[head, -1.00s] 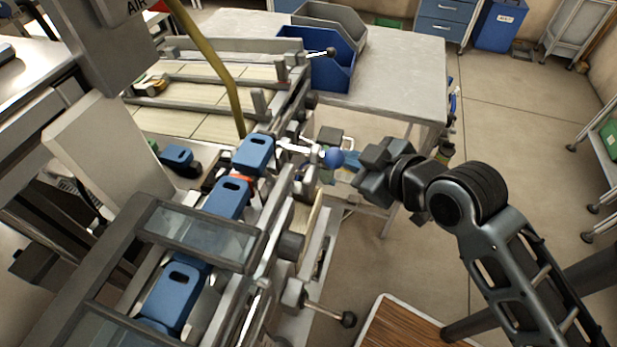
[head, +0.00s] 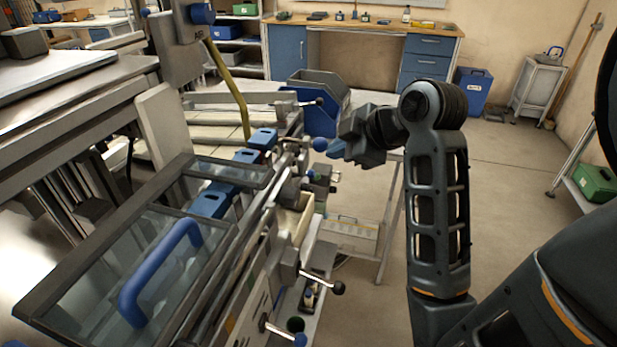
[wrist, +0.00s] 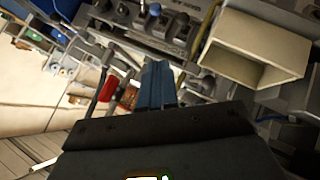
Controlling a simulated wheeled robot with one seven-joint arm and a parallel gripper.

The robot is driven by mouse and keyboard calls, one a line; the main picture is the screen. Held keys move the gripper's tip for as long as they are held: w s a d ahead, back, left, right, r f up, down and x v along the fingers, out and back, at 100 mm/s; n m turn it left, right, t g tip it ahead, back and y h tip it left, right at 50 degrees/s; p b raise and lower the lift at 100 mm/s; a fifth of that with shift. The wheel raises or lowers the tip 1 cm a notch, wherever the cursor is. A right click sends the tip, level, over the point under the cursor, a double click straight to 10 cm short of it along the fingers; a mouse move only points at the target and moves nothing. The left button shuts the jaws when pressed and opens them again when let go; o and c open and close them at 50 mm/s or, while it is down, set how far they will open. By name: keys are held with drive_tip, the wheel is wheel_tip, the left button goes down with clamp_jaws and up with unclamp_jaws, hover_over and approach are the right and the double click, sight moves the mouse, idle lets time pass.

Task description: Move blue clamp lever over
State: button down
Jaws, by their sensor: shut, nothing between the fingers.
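The clamp lever with a blue ball knob (head: 319,144) sticks out from the right side of the machine rail in the head view. Its metal arm runs left from the knob to the rail. My gripper (head: 338,148) is just right of the knob at about its height; I cannot tell whether they touch. The gripper is shut and empty. In the wrist view the closed fingers (wrist: 156,85) point up past the dark gripper body, and I cannot make out the lever knob with certainty.
A clear guard with a blue handle (head: 160,270) covers the front left. A blue bin (head: 318,120) stands behind the gripper. Open floor lies to the right. The wrist view shows a cream box (wrist: 250,55).

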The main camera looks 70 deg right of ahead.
drive_tip(key=shift+f, duration=0.1)
idle(0.3)
drive_tip(key=b, duration=0.8)
approach(302, 175)
drive_tip(key=w+f, duration=0.1)
drive_tip(key=w, duration=0.2)
drive_tip(key=shift+d+f, duration=0.75)
drive_tip(key=shift+d, duration=0.05)
